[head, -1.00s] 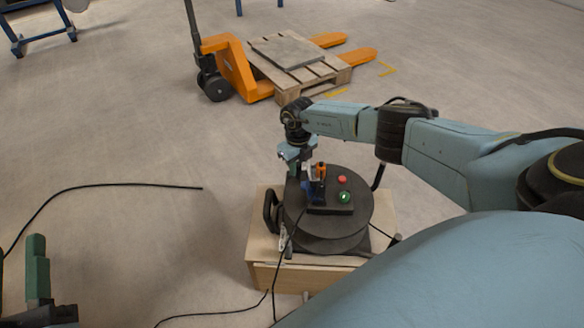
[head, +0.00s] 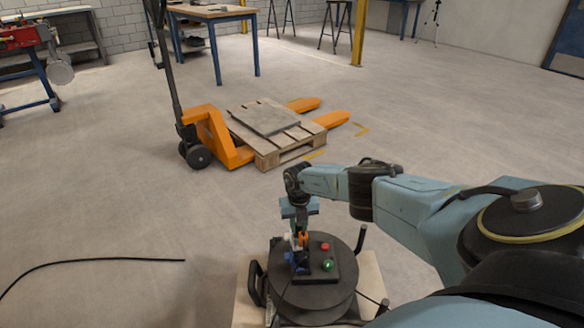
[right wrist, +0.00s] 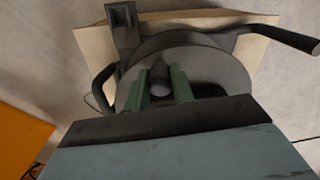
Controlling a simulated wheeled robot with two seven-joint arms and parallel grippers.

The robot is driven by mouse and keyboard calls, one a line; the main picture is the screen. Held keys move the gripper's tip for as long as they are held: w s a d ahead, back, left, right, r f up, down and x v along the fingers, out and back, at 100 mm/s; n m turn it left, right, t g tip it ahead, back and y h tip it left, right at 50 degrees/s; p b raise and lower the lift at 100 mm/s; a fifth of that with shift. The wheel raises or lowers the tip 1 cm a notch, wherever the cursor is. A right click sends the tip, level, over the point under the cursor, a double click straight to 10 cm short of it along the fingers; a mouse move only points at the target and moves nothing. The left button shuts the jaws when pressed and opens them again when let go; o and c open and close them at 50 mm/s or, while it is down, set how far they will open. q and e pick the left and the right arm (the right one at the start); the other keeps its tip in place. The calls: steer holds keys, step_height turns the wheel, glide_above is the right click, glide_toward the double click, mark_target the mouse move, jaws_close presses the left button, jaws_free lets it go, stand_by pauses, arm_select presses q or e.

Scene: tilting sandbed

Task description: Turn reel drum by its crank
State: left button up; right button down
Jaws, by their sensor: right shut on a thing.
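The reel drum (head: 318,306) is a dark round drum lying flat, low in the head view. Its top carries a black panel with a red button (head: 324,246) and a green button (head: 327,266). My right gripper (head: 299,242) reaches down at the drum's far left part. In the right wrist view its green fingers (right wrist: 161,82) are shut around a dark rounded knob (right wrist: 160,74), which looks like the crank's grip. The drum's grey disc (right wrist: 228,73) lies behind it. The crank's arm is hidden. My left gripper is out of view.
The reel stands on a pale wooden base (head: 243,303) with black handles around it. A thin black cable (head: 95,261) lies on the floor at left. An orange pallet jack (head: 215,138) with a wooden pallet (head: 285,150) stands beyond. The floor between is clear.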

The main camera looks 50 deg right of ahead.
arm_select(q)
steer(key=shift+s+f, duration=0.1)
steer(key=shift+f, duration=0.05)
arm_select(e)
steer(key=shift+d, duration=0.15)
steer(key=c, duration=1.2)
jaws_free()
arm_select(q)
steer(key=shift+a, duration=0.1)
arm_select(e)
steer(key=shift+r, duration=0.15)
step_height(320, 180, up, 2)
steer(key=shift+r+p, duration=0.15)
steer(key=shift+p, duration=0.85)
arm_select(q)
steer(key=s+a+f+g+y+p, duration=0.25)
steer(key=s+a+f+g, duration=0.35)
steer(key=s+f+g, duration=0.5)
arm_select(e)
step_height(320, 180, up, 3)
steer(key=shift+f, duration=0.1)
arm_select(q)
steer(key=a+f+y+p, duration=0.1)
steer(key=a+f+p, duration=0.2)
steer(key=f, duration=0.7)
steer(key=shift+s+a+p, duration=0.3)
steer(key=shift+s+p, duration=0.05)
steer(key=shift+p, duration=0.2)
arm_select(e)
steer(key=shift+r, duration=4)
